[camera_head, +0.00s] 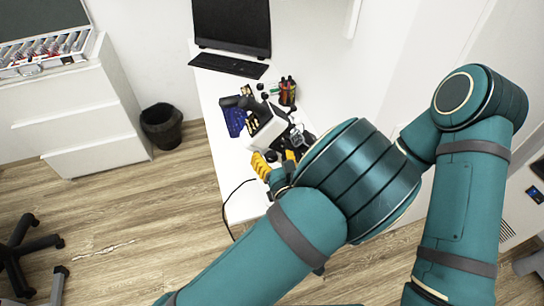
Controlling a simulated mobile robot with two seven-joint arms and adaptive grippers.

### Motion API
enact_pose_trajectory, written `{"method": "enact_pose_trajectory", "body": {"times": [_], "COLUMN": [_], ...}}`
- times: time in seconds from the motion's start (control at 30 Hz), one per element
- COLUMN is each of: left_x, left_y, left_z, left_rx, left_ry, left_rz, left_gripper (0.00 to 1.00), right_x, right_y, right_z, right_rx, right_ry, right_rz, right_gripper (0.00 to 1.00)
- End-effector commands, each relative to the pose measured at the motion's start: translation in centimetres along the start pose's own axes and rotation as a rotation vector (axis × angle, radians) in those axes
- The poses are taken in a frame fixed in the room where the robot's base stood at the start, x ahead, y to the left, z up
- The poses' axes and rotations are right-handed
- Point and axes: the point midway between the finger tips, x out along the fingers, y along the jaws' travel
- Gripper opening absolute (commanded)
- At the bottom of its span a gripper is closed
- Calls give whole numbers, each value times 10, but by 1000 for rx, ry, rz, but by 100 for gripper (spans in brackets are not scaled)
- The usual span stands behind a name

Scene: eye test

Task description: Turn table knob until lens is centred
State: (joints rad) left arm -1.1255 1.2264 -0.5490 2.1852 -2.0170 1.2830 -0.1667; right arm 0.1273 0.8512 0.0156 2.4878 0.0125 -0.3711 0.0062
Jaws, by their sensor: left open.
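A white instrument with black parts (266,129), which looks like a lens meter, stands on the white desk (243,203). Its dark eyepiece end points to the left. My left gripper (277,160) is at the instrument's near side, with its yellow fingers open. I cannot tell whether the fingers touch it. The table knob and the lens cannot be made out; the gripper and my arm cover the instrument's near right side. My right gripper is not in view.
A blue tray (234,121) lies left of the instrument, a pen holder (288,91) behind it. A keyboard (228,66) and monitor (232,25) stand at the back. A dark cable (224,208) hangs over the desk's left edge.

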Motion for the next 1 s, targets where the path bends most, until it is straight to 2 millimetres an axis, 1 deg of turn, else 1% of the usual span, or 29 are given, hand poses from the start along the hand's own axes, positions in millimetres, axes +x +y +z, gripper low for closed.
{"method": "enact_pose_trajectory", "body": {"times": [0.2,0.23,0.27,0.3,0.37,0.4,0.43,0.57,0.83,1.0], "left_x": [0,0,0,0,0,0,0,0,0,0], "left_y": [0,0,0,0,0,0,0,0,0,-1], "left_z": [0,0,0,0,0,0,0,0,3,2], "left_rx": [0,0,0,0,0,0,0,3,141,178], "left_ry": [0,0,0,0,0,0,0,0,-1,-3], "left_rz": [0,0,0,0,0,0,0,0,-1,0], "left_gripper": [65,67,56,42,21,7,0,0,0,0], "right_x": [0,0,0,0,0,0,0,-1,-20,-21], "right_y": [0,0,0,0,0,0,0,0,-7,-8], "right_z": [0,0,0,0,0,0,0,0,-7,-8], "right_rx": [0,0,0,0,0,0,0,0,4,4], "right_ry": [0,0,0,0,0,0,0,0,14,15], "right_rz": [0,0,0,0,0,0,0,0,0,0], "right_gripper": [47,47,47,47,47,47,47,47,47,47]}}
